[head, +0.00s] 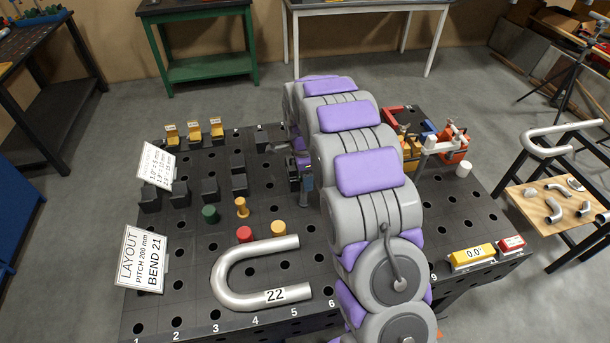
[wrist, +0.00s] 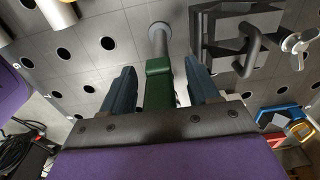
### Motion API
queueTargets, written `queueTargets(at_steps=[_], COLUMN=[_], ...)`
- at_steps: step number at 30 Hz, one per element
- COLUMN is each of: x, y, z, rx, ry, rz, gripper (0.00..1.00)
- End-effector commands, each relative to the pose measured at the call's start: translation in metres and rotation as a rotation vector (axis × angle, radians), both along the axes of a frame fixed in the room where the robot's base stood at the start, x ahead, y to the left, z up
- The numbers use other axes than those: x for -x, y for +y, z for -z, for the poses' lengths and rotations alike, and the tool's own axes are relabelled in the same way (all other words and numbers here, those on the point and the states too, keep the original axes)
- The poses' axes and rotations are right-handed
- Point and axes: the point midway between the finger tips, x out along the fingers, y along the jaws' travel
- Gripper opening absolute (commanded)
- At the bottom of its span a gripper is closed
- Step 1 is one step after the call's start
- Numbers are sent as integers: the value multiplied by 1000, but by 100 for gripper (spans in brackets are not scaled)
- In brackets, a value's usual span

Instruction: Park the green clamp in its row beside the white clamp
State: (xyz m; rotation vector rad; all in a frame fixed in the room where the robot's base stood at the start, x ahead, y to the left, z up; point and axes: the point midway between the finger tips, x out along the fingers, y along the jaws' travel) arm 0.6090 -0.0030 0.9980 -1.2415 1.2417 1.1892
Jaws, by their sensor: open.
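The green clamp (wrist: 160,92) is between the two dark fingers of my gripper (wrist: 161,88) in the wrist view. A gap shows on each side of it, so the fingers are open around it and not closed on it. A round grey end (wrist: 160,32) shows beyond the green part, against the holed table top. In the head view my gripper (head: 303,178) is low over the table, partly hidden by my arm. A white upright piece (head: 430,143) stands among orange and red clamps at the right; I cannot tell if it is the white clamp.
The black holed table (head: 190,255) carries a bent pipe marked 22 (head: 228,290), dark blocks (head: 209,190), yellow blocks (head: 194,132) and red, green and yellow pegs. A yellow level (head: 472,257) lies at the right front. A dark block with a handle (wrist: 240,45) is close to my right finger.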

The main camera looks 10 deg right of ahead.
Motion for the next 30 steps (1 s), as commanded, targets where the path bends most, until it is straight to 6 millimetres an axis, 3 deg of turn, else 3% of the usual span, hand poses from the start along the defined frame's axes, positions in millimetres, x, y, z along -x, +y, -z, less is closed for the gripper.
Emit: queueTargets(at_steps=[7, 11, 30], x=[0, -1, -2], y=[0, 1, 7], z=[-3, -16, -149], rx=[0, 0, 0], ry=[-1, -4, -4], rz=[0, 0, 0], gripper=[60, 60, 60])
